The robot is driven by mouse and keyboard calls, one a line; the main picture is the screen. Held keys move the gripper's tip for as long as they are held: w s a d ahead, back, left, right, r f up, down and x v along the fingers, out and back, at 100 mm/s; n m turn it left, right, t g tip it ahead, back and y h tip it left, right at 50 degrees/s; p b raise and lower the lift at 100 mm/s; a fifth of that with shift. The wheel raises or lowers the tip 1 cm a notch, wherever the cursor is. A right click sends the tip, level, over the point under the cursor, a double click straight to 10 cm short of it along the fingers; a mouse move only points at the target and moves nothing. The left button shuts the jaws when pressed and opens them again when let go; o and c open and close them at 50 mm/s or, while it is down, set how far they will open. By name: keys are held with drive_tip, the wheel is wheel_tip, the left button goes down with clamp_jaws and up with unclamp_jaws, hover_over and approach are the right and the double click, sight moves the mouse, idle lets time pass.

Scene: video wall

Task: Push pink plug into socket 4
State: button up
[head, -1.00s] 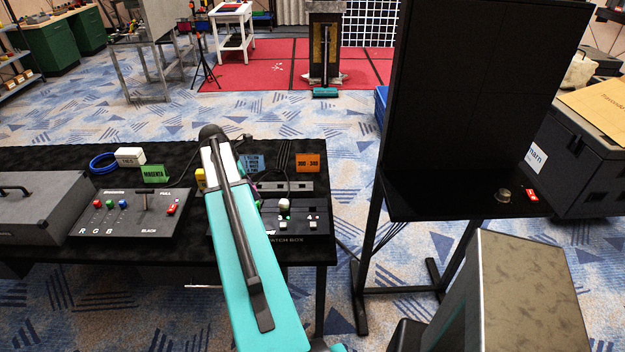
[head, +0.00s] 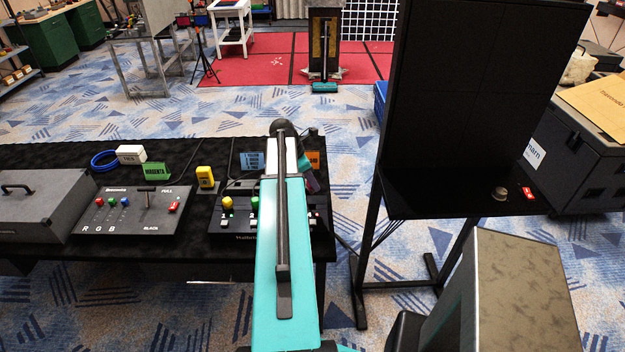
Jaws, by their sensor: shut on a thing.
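The black patch box (head: 222,228) sits at the right end of the black table, with a yellow plug and a green plug at its left part. My teal arm crosses the front of the box and hides its middle, so socket 4 cannot be made out. My gripper (head: 312,182) shows only in part, as a dark piece with a pinkish-purple tint just right of the arm, above the back of the box. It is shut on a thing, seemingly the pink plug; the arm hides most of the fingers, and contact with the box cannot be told.
A yellow block (head: 205,177), a green MAGENTA card (head: 157,172), blue card (head: 252,161) and orange card (head: 313,160) stand behind the boxes. An RGB control box (head: 130,212) is left. A tall black screen (head: 475,100) on a stand rises at right.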

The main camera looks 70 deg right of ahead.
sight(313, 193)
drive_tip(key=shift+f, duration=0.2)
drive_tip(key=shift+f+b, duration=1.55)
drive_tip(key=shift+f, duration=0.15)
drive_tip(key=shift+f+b, duration=0.3)
drive_tip(key=shift+f, duration=0.8)
drive_tip(key=shift+s+p, duration=0.1)
drive_tip(key=shift+p, duration=0.65)
idle(0.4)
drive_tip(key=shift+f+b, duration=0.4)
drive_tip(key=shift+f, duration=1.05)
idle(1.1)
drive_tip(key=o, duration=1.6)
drive_tip(key=shift+o, duration=0.3)
drive_tip(key=shift+s+r, duration=0.15)
